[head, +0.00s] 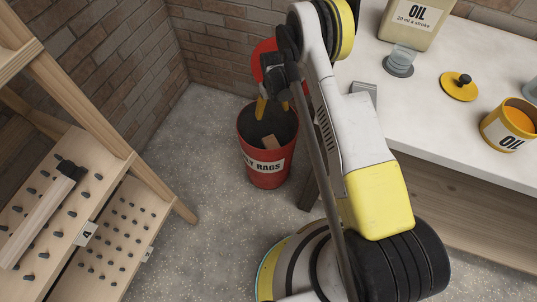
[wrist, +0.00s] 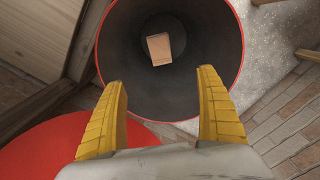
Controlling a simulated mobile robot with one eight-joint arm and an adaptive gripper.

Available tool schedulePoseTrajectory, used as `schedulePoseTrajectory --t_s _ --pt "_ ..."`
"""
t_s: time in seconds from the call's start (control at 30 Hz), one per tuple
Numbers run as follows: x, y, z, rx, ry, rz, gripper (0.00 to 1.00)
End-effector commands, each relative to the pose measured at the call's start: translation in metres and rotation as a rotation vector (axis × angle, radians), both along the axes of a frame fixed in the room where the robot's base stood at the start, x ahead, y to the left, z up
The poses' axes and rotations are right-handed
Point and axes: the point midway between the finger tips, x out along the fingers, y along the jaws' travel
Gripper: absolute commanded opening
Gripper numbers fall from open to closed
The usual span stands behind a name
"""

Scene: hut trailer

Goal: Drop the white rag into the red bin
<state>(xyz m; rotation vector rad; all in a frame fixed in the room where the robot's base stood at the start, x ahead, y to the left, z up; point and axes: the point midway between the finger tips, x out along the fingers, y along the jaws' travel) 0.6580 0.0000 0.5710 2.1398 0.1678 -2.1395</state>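The red bin (head: 268,176) stands on the floor, its label partly readable as "RAGS". Its mouth is open and its red lid (head: 264,62) is raised at the back. In the wrist view the bin (wrist: 240,40) lies below my gripper, with a tan, flat-sided piece (wrist: 159,48) inside. My gripper (wrist: 163,115) is open over the near rim side, its yellow fingers wide apart with nothing between the tips. A pale grey, uneven surface (wrist: 165,163) lies at the finger bases; I cannot tell if it is cloth or my gripper. No white rag is clearly visible.
A white-topped bench (head: 440,110) on the right carries an oil can (head: 415,22), an open oil tin (head: 510,126) and a yellow lid (head: 459,87). A wooden peg rack (head: 70,215) stands at left. Brick walls close the corner behind the bin.

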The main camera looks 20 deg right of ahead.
Motion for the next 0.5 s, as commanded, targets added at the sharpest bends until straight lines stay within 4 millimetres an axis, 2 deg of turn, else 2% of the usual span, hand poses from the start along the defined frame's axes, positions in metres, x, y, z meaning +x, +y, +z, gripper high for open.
schedulePoseTrajectory --t_s 0.17,0.27,0.37,0.5 --pt "0.0 0.0 0.001 0.0 0.0 0.0 0.84" --pt "0.0 0.0 0.01 0.0 0.0 0.0 0.84" --pt "0.0 0.0 0.026 0.0 0.0 0.0 0.84" --pt "0.0 0.0 0.059 0.0 0.0 0.0 0.84"
